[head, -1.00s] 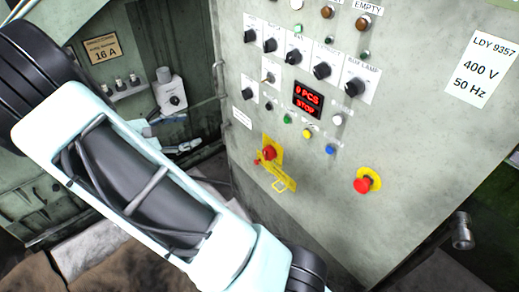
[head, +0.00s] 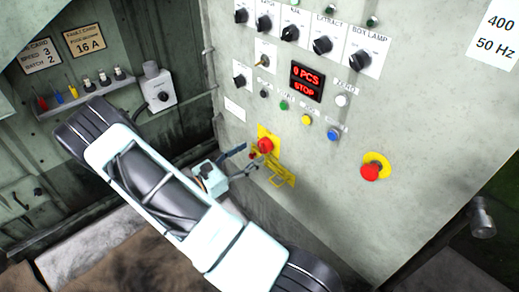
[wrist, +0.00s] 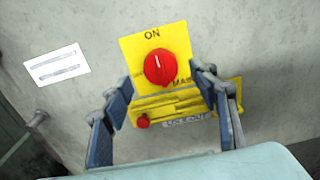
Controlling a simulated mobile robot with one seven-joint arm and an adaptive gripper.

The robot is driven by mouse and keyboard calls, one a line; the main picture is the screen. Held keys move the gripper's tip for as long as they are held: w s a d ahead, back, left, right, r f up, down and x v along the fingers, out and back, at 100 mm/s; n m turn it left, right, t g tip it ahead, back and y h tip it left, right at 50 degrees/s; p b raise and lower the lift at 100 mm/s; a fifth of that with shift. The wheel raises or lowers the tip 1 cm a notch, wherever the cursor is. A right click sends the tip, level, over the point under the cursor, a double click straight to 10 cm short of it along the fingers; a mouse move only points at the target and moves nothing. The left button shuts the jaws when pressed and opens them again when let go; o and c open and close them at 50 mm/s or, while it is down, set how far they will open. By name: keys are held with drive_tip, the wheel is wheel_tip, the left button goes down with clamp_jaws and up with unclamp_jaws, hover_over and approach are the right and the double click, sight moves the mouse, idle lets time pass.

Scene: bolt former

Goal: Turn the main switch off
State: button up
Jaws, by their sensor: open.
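The main switch is a red round knob (head: 265,145) on a yellow plate low on the grey control panel. In the wrist view the knob (wrist: 160,68) has a white mark pointing up toward the word ON. A yellow bar marked LOCK OUT (wrist: 187,122) and a small red part (wrist: 143,122) sit below it. My gripper (head: 246,161) is open and empty, just left of the switch in the head view. In the wrist view my gripper (wrist: 160,77) has its fingers on either side of the knob; I cannot tell whether they touch it.
A red emergency button (head: 370,171) on a yellow disc sticks out to the right. Black selector knobs, coloured buttons and a red display (head: 307,81) reading STOP are above. A grey switch box (head: 158,87) stands at left, beside a shelf of tools (head: 80,98).

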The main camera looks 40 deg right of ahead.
sight(261, 147)
drive_tip(key=shift+w+d, duration=0.15)
drive_tip(key=shift+d, duration=2.2)
drive_tip(key=shift+c, duration=0.2)
drive_tip(key=c, duration=1.1)
